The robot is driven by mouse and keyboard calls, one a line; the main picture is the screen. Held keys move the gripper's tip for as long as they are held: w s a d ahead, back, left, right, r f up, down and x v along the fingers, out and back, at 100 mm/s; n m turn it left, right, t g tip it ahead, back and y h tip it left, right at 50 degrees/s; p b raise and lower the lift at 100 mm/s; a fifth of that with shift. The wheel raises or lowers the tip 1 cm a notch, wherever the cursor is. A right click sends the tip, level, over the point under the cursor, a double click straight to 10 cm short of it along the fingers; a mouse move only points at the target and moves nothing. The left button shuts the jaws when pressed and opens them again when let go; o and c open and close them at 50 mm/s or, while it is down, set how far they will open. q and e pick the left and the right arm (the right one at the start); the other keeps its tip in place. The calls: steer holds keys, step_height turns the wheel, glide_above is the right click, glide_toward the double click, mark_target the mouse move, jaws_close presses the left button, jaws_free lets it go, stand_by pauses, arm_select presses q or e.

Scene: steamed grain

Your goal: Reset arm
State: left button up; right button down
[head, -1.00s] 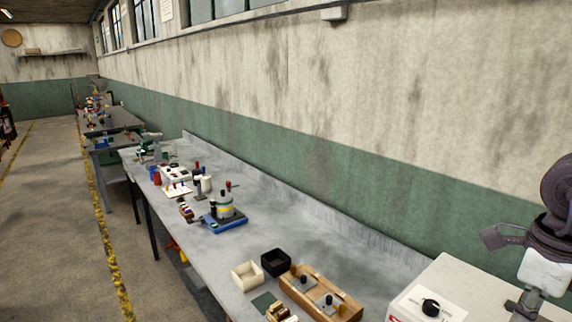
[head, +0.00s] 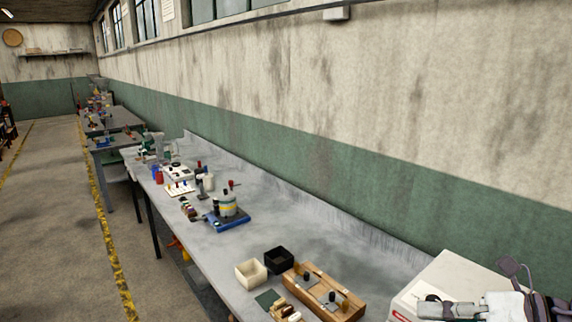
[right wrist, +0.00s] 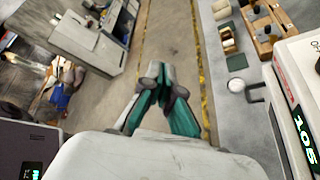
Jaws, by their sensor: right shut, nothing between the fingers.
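My right gripper (head: 432,308) is at the lower right of the head view, in front of the white box, with its arm coming in from the right edge. In the right wrist view the two green-padded fingers (right wrist: 163,84) are closed together with nothing between them. The fingers have open floor behind them in that view. My left gripper is in neither view.
The white box (head: 445,270) stands on the long grey bench (head: 310,227); its lit display (right wrist: 304,130) is close on the right in the wrist view. A wooden block (head: 345,305), black box (head: 279,259), cream box (head: 251,272) and blue-based device (head: 228,217) stand farther left.

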steer(key=w+d+f+m+t+h, duration=0.1)
steer(key=d+f+m+t+h, duration=0.45)
steer(key=m, duration=0.65)
steer(key=d+f+m+t+h, duration=0.45)
steer(key=f+m+h, duration=0.2)
steer(key=m, duration=0.55)
steer(key=s+a+f+m+g+h, duration=0.1)
steer(key=s+a+f+m+g, duration=0.2)
steer(key=s+f+m+g, duration=0.25)
steer(key=s+a+f+m+g+h, duration=0.1)
steer(key=s+a+f+m+g, duration=0.2)
steer(key=s+f, duration=0.45)
steer(key=s+a+f+m+g+y, duration=0.2)
steer(key=s+a+f+g+y, duration=0.1)
steer(key=s+a+f+g, duration=0.3)
step_height(320, 180, down, 34)
steer(key=s+b, duration=0.2)
steer(key=b, duration=0.6)
steer(key=s+d+f+g+b, duration=0.1)
steer(key=s+f+b, duration=0.2)
steer(key=s+f, duration=0.5)
steer(key=s+d+f+b, duration=0.1)
steer(key=s+f+b, duration=0.2)
steer(key=s+f, duration=0.5)
step_height(320, 180, down, 5)
steer(key=shift+s+d+r+g+h, duration=0.15)
steer(key=shift+s+g+h, duration=0.05)
steer(key=shift+g+h, duration=0.2)
steer(key=shift+n, duration=0.25)
